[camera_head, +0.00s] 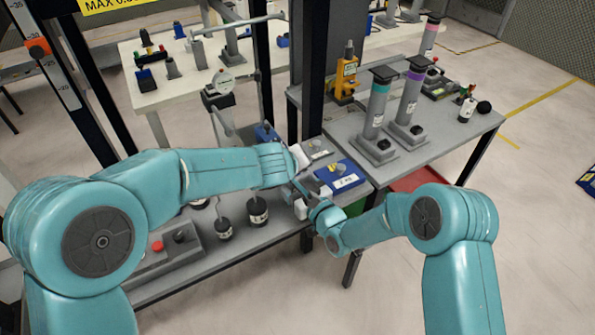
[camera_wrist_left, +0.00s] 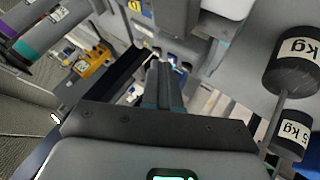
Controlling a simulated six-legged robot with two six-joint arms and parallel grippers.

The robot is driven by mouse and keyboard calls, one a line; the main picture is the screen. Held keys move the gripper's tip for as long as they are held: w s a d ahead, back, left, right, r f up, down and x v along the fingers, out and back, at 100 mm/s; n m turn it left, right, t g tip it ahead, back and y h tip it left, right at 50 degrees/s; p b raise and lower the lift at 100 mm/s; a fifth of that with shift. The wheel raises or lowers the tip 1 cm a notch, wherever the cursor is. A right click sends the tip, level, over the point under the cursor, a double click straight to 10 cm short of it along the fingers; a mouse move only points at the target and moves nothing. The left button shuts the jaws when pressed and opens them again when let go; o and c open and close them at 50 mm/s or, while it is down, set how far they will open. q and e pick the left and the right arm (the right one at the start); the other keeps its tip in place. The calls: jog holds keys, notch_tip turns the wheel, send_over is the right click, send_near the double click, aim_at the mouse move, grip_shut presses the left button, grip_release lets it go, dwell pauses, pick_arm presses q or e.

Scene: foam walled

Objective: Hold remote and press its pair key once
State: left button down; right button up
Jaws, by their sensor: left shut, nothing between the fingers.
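My left arm reaches in from the left to the middle of the head view, and its gripper is small and partly covered there. In the left wrist view my left gripper (camera_wrist_left: 165,72) shows its fingers together with nothing between them. My right gripper (camera_head: 304,193) is close by, just below the left wrist in the head view. Its fingers are too small and crowded to tell whether they are open or shut. I cannot make out the remote or its pair key clearly; they may be hidden among the grippers.
A blue box (camera_head: 340,178) with a white label lies on the grey bench just behind the grippers. Black weights (camera_head: 258,210) stand left of them; labelled weights (camera_wrist_left: 292,62) also show in the left wrist view. Tall cylinders (camera_head: 378,104) stand at right. A black post (camera_head: 313,70) rises behind.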

pick_arm(q)
jog(key=shift+r, duration=0.75)
notch_tip(320, 180, up, 5)
dwell(0.4)
dwell(0.5)
pick_arm(e)
jog(key=o, duration=1.2)
jog(key=shift+s, duration=0.1)
